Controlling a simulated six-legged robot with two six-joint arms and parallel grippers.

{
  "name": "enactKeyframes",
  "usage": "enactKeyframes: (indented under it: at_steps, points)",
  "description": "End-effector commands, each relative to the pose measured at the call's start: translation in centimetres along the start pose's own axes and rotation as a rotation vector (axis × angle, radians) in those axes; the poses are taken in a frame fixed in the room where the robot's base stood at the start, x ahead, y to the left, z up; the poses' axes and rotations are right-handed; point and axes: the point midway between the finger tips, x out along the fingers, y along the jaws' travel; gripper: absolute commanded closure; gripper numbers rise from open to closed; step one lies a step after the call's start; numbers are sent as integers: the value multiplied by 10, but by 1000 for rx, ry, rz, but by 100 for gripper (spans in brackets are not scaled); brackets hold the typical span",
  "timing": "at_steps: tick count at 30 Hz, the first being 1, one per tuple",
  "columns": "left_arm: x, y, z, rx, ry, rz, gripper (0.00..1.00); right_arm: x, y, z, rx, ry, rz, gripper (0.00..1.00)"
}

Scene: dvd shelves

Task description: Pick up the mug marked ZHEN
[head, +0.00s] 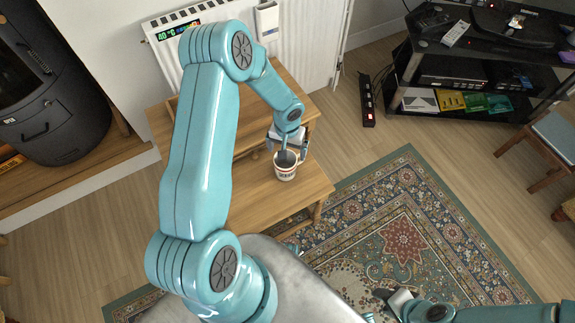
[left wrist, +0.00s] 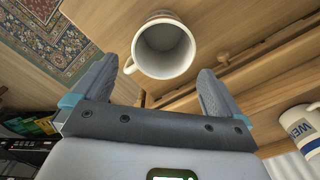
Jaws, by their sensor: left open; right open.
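A second white mug (left wrist: 303,128) at the right edge of the left wrist view has a blue band with partial lettering like "WEN". My right gripper (head: 388,298) is open and empty over the rug.
The wooden stand (head: 255,195) has a higher step behind, against a white radiator (head: 305,50). A dark stove (head: 50,100) is at the left. A black media shelf (head: 450,70) is at the upper right, and a patterned rug (head: 440,225) covers the floor.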

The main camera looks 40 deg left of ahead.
Motion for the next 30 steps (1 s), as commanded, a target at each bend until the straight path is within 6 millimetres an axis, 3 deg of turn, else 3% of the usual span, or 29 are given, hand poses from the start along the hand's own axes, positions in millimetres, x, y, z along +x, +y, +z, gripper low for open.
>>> enactKeyframes:
  at_steps: [9,17,18,23,30]
  points:
    - [47,-2,8,-1,-4,0,0,7,2,0,0,0,0,57]
    - [50,-2,5,-2,-1,0,0,7,2,0,0,0,0,57]
    - [50,-2,5,-3,-1,0,3,7,2,0,0,0,0,57]
    - [50,-2,4,-4,-2,0,55,7,2,0,0,0,0,57]
    - [50,-2,4,-3,0,0,58,7,2,0,0,0,0,57]
